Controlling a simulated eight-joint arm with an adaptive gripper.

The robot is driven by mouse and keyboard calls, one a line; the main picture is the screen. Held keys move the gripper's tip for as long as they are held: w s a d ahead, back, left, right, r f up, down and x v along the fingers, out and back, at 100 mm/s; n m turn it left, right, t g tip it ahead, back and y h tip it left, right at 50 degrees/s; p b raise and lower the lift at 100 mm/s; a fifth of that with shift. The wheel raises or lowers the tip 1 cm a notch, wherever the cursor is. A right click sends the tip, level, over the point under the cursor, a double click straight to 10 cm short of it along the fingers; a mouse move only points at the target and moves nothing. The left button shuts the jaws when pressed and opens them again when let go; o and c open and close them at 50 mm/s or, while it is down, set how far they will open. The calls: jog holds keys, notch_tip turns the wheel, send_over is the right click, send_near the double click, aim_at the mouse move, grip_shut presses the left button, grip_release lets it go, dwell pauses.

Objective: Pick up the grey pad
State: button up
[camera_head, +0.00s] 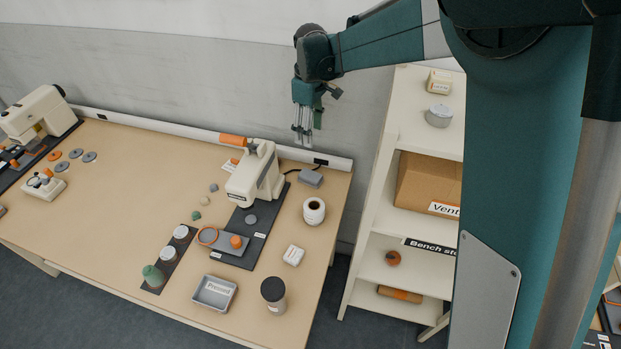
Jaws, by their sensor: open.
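My gripper (302,138) hangs fingers down at the end of my arm, in front of the grey wall and above the table's back right corner. It is open, with nothing seen between its fingers. Several grey things could be the grey pad, and I cannot tell which it is. A small grey piece (213,187) lies on bare table left of the cream machine (256,174). A round grey piece (251,219) lies on the dark mat (222,263) in front of that machine. My gripper is apart from all of these.
A shelf unit (374,222) stands right of the table. The table's middle left is clear.

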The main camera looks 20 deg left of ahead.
send_over(310, 175)
jog(key=f, duration=1.3)
jog(key=shift+w+f, duration=0.25)
jog(key=shift+f, duration=0.1)
jog(key=shift+f, duration=1.3)
jog(key=shift+s+f+b, duration=0.15)
jog(key=shift+f+b, duration=0.25)
jog(key=shift+f, duration=2.2)
jog(key=c, duration=1)
